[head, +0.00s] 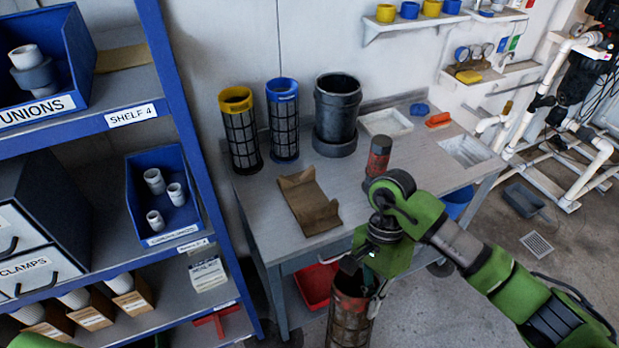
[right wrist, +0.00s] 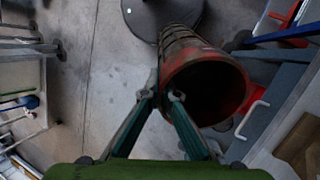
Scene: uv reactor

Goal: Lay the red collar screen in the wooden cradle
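The red collar screen (head: 350,312) is a worn tube with a dirty red collar, held roughly upright in front of the table. In the right wrist view its open collar end (right wrist: 234,78) faces the camera. My right gripper (right wrist: 162,96) has one fingertip inside the opening and one outside, pinching the rim. It shows above the screen in the head view (head: 362,278). The wooden cradle (head: 308,203) lies empty on the table, left of and beyond the gripper. My left gripper is out of view.
The grey table (head: 262,205) also bears a yellow-collared screen (head: 241,130), a blue-collared screen (head: 283,120), a black cylinder (head: 337,112) and a red-and-black can (head: 378,157). A blue shelf rack (head: 190,120) stands left. A red bin (head: 315,285) sits under the table.

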